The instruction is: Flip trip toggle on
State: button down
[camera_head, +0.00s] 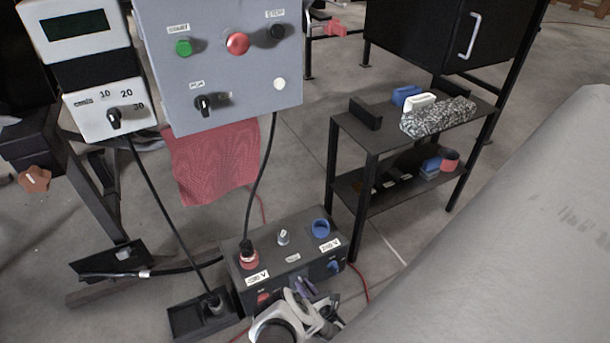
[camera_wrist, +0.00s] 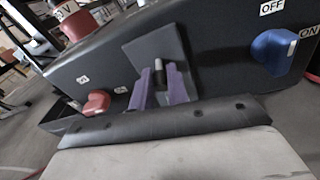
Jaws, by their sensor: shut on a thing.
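The dark supply box (camera_head: 240,292) sits low on the floor in the head view. In the wrist view a square dark plate (camera_wrist: 150,45) is on the box's face, with a small pale-tipped toggle lever (camera_wrist: 158,70) in front of it. My gripper (camera_wrist: 160,88) has its purple fingers on either side of this lever and is shut on it. In the head view my gripper (camera_head: 304,288) is against the box's front, hiding the lever there. I cannot tell the lever's exact position.
A red knob (camera_wrist: 97,102) is left of my fingers. A blue knob (camera_wrist: 273,52) with OFF and ON labels is to the right. A plugged cable (camera_head: 248,252) and blue socket (camera_head: 321,228) are on the box top. A shelf (camera_head: 372,135) stands behind.

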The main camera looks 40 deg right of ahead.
aim_at(301, 280)
jog(key=r+g+p, duration=0.2)
jog(key=p, duration=0.2)
jog(key=shift+a+y+p, duration=0.15)
jog(key=shift+y+p, duration=0.15)
jog(key=shift+p, duration=0.05)
jog(key=g+p, duration=0.2)
jog(key=shift+w+r+p, duration=0.1)
jog(key=shift+r+p, duration=0.1)
jog(key=shift+p, duration=0.2)
jog(key=g+p, duration=0.1)
jog(key=p, duration=0.1)
jog(key=g+p, duration=0.2)
jog(key=shift+w+r+y, duration=0.15)
jog(key=shift+r+y, duration=0.1)
jog(key=shift+y, duration=0.15)
jog(key=shift+w+m+g+p, duration=0.1)
jog(key=shift+m+g+p, duration=0.2)
jog(key=shift+g+p, duration=0.55)
jog(key=c, duration=1.4)
grip_release()
jog(key=shift+o, duration=0.2)
jog(key=shift+d, duration=0.2)
